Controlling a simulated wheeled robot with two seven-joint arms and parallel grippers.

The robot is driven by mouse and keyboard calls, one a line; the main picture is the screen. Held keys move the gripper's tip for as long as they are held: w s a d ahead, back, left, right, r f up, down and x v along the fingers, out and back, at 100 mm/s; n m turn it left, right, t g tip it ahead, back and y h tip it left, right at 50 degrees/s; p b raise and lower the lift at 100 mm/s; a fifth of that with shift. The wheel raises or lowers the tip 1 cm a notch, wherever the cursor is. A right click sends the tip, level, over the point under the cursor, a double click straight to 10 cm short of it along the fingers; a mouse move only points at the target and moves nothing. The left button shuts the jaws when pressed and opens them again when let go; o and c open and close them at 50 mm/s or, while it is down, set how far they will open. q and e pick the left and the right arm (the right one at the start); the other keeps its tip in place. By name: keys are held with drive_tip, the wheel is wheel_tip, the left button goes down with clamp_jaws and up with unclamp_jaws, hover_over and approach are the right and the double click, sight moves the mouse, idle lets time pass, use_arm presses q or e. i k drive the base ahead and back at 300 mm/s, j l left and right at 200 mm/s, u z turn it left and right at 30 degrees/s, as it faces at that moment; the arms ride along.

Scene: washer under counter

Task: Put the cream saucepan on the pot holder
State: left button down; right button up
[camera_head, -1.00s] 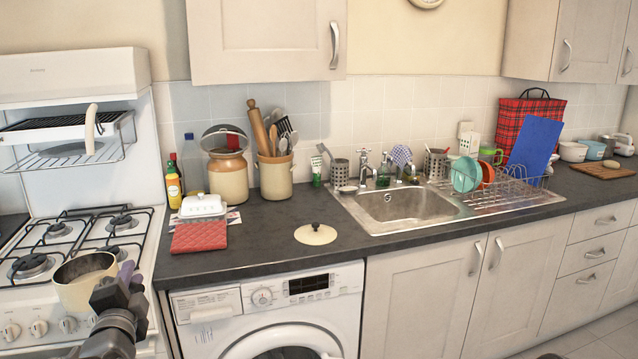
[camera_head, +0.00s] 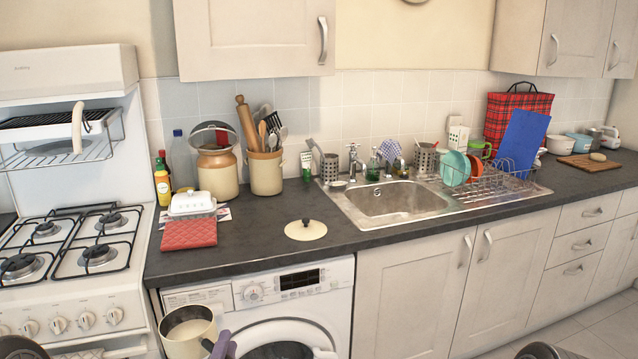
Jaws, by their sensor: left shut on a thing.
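The cream saucepan (camera_head: 188,332) is at the bottom of the view, in front of the washer and below the counter's front edge. It looks nearly upright, its open top facing up. My left gripper (camera_head: 221,346) is shut on its handle at the pan's right side; only a purplish fingertip part shows and the rest is cut off. The pot holder (camera_head: 188,234) is a red quilted square lying flat on the counter near its left front edge. Nothing lies on its red face. My right gripper is not in view.
A white butter dish (camera_head: 193,204) stands right behind the pot holder. A cream lid (camera_head: 305,230) lies on the counter to the right, with bare counter (camera_head: 250,228) between. The gas stove (camera_head: 75,250) is at left; the sink (camera_head: 390,198) is further right.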

sight(194, 245)
drive_tip(key=z, duration=1.2)
drive_tip(key=k+j, duration=0.35)
drive_tip(key=j, duration=0.15)
drive_tip(key=k+j, duration=0.4)
drive_tip(key=j, duration=0.15)
